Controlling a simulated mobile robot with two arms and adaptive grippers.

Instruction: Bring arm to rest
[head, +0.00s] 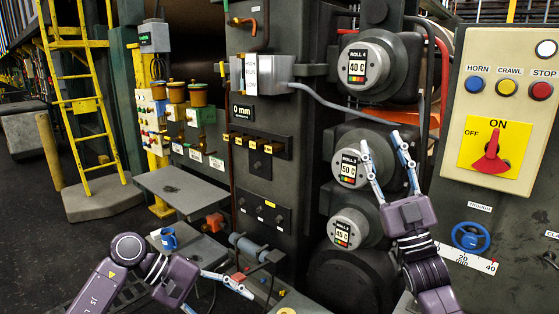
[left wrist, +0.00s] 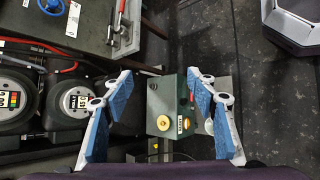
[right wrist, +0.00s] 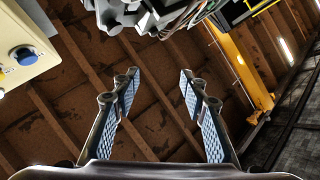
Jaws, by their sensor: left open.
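My right gripper (head: 381,140) is raised in front of the roll stack in the head view, fingers pointing up. In the right wrist view its fingers (right wrist: 159,74) are spread with nothing between them. My left gripper (head: 222,300) is low at the bottom centre of the head view, partly cut off by the frame. In the left wrist view its fingers (left wrist: 158,75) are apart and empty. A green box with a brass knob (left wrist: 165,112) shows below and between them, apart from the fingertips.
Roll housings with dials (head: 357,67) stand behind my right gripper. A control panel (head: 505,105) with a red switch (head: 491,157) is at the right. A blue mug (head: 169,239) stands on a low shelf near my left arm. A yellow ladder (head: 82,100) and open floor are at left.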

